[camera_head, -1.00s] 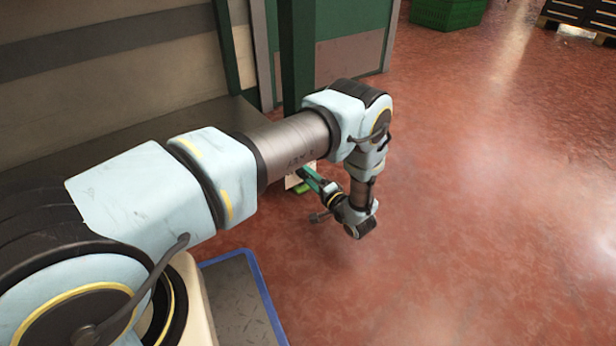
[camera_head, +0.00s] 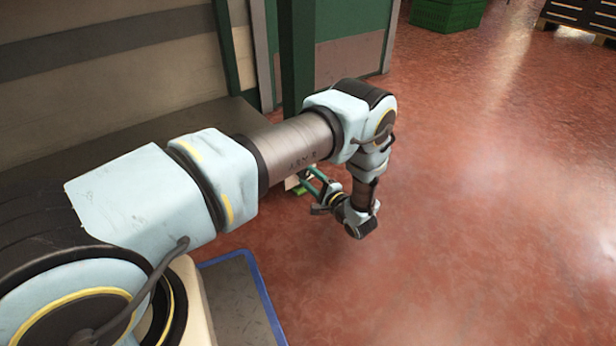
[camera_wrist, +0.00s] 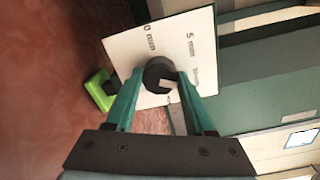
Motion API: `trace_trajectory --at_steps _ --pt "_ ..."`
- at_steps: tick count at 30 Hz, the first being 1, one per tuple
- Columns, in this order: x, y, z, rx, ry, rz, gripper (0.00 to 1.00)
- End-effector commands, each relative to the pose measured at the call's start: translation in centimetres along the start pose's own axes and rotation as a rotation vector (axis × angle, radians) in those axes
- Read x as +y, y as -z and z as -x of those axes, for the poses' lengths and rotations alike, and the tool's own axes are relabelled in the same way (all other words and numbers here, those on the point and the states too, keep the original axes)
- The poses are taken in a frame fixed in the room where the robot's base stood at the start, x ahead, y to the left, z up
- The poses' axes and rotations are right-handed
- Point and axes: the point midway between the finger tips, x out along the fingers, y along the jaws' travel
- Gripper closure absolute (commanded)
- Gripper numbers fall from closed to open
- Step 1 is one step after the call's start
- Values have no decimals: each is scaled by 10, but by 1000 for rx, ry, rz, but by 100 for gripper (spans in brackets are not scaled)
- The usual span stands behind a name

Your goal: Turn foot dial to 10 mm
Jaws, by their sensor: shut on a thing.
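The foot dial (camera_wrist: 156,69) is a dark round knob on a white plate (camera_wrist: 126,50) in the wrist view. The plate reads "0 mm" and "5 mm"; other marks nearer my right finger are too small or covered to read. A pale notch on the knob faces the lower right of the picture, away from both readable labels. My gripper (camera_wrist: 161,77) has its teal fingers on both sides of the knob, shut on it. In the head view my gripper (camera_head: 311,183) is low by the green post, and the dial is hidden there.
A bright green block (camera_wrist: 96,84) with a dark part sits beside the plate in the wrist view. A green post (camera_head: 297,55) stands behind my arm. A blue-edged plate (camera_head: 240,295) lies near my base. The red floor (camera_head: 480,200) to the right is open.

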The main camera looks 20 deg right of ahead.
Motion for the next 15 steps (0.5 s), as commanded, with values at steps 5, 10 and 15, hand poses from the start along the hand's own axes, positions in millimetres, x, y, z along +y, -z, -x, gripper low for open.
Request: trace_trajectory --at_steps 5,10,15 --pt "1 1 1 2 -2 -1 100" --pt "1 1 1 2 -2 0 42" --pt "0 0 1 2 -1 0 23"
